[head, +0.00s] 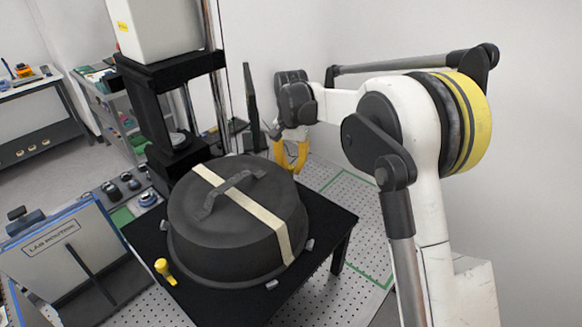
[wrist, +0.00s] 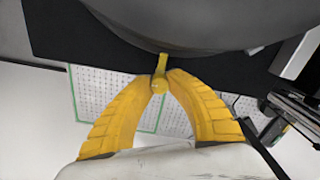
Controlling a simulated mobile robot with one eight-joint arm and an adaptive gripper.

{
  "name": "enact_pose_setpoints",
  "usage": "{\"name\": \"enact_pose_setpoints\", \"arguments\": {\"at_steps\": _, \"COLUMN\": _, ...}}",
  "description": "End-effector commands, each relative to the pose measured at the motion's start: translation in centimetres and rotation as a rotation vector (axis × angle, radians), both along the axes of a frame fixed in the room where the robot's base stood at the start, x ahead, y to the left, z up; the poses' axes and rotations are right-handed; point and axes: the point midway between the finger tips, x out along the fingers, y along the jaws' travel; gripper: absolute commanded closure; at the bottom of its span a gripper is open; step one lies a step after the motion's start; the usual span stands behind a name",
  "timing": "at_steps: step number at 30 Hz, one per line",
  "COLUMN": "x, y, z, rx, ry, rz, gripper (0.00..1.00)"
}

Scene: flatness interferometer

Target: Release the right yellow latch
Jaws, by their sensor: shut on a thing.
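The right yellow latch (wrist: 162,66) shows between my fingertips in the wrist view, at the edge of the dark round cover (wrist: 190,22). My gripper (wrist: 160,80) has yellow ribbed fingers that close on the latch's rounded end. In the head view my gripper (head: 291,166) is at the far right side of the dark cover (head: 225,235); the latch there cannot be told apart from the yellow fingers. The other yellow latch (head: 165,271) stands at the cover's left front, on the black table (head: 140,235).
The cover has a strap handle (head: 230,192) and a cream band (head: 275,230) across it. A dark column instrument (head: 165,110) stands behind. A framed lab panel (head: 60,245) is at left. Perforated flooring (head: 350,195) shows right of the table.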

Motion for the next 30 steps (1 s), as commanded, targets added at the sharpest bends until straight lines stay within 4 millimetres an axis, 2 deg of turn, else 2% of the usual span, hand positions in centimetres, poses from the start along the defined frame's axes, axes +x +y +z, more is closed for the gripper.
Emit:
{"name": "enact_pose_setpoints", "arguments": {"at_steps": 11, "x": 0.02, "y": 0.00, "z": -0.06, "rx": 0.000, "ry": 0.000, "rz": 0.098, "gripper": 1.00}}
{"name": "enact_pose_setpoints", "arguments": {"at_steps": 30, "x": 0.01, "y": 0.00, "z": -0.08, "rx": 0.000, "ry": -0.001, "rz": 0.667, "gripper": 1.00}}
